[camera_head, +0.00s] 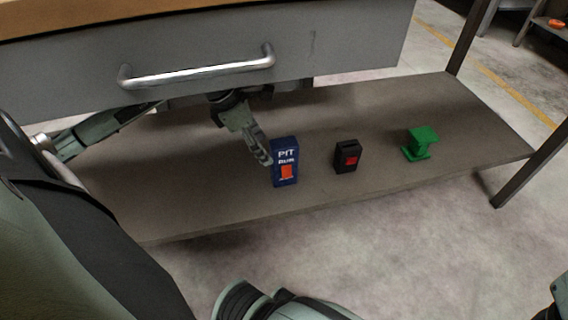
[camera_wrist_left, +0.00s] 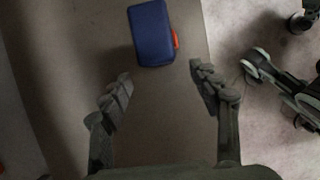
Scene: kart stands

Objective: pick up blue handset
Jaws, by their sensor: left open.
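The blue handset (camera_head: 284,160) stands upright on the grey lower shelf (camera_head: 215,200), with "PIT RUN" lettering and an orange-red patch on its front. My left gripper (camera_head: 264,154) is just left of it in the head view, under the drawer. In the left wrist view the blue handset (camera_wrist_left: 152,34) lies ahead of the open left fingers (camera_wrist_left: 160,88), nearly between their lines, with nothing held. Its orange part shows on its right side there.
A black box with a red patch (camera_head: 347,156) and a green spool-like object (camera_head: 420,143) stand to the right on the shelf. A grey drawer with a metal handle (camera_head: 197,70) overhangs the shelf. Table legs (camera_head: 530,165) bound the right end.

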